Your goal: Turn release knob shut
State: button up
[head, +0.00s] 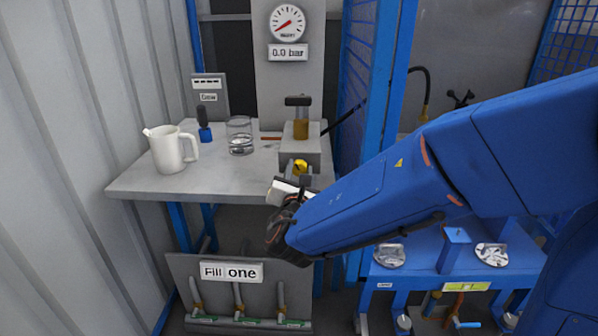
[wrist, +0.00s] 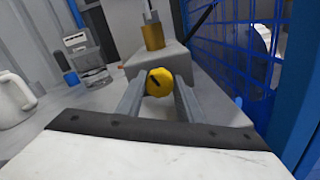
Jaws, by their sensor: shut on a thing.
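The release knob (wrist: 160,82) is round and yellow with a dark slot-like mark that slants across its face. It sits on the front of a grey block, and it also shows in the head view (head: 301,166). My gripper (wrist: 159,88) is shut on the knob, with one grey finger on each side of it. In the head view my gripper (head: 300,172) reaches the knob from the front of the bench. A brass fitting (head: 301,128) with a dark T-shaped top stands on the block. The gauge (head: 287,23) above reads about 0.0 bar.
On the grey bench (head: 150,185) stand a white mug (head: 169,150), a glass of water (head: 239,136) and a small blue-and-black item (head: 204,125). A blue mesh frame (head: 385,90) rises close to the right. A "Fill one" panel (head: 231,272) is below.

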jog(key=shift+f+m, duration=0.1)
jog(key=shift+m, duration=2.1)
jog(key=shift+d, duration=0.1)
jog(key=o, duration=1.1)
jog(key=shift+c, duration=0.2)
